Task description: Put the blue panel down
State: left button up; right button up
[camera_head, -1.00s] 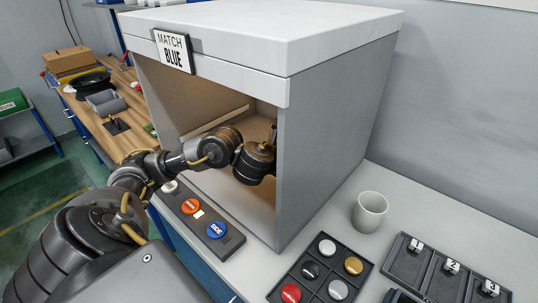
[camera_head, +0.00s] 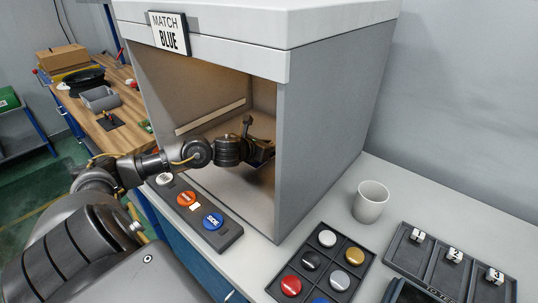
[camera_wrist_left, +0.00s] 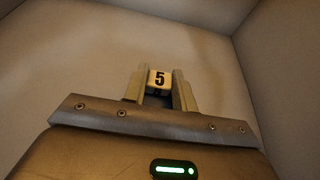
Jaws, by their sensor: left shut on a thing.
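My left arm reaches into the grey booth (camera_head: 335,130), under its "MATCH BLUE" sign (camera_head: 170,33). My left gripper (camera_head: 265,152) is inside, partly hidden by the booth's right wall. In the left wrist view its two fingers (camera_wrist_left: 159,88) are shut on a small pale tab marked 5 (camera_wrist_left: 159,79). My right gripper is not in view.
A button strip with a blue button (camera_head: 212,221) lies before the booth opening. To the right stand a white cup (camera_head: 370,202), a dark tray of coloured discs (camera_head: 334,264), and a slotted rack (camera_head: 440,262) with tabs 1, 2 and 3. A wooden bench (camera_head: 112,130) is at left.

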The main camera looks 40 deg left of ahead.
pick_arm(q)
jog(key=shift+a+f, duration=0.15)
jog(key=shift+f, duration=0.05)
jog(key=f, duration=0.2)
jog(key=f+p, duration=0.1)
jog(key=shift+w+a+f, duration=0.1)
jog(key=shift+a, duration=0.15)
jog(key=shift+f, duration=0.2)
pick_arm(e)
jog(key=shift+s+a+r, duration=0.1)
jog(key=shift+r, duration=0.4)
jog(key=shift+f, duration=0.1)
pick_arm(q)
jog(key=shift+f, duration=0.15)
jog(key=o, duration=1)
jog(key=shift+o, duration=0.2)
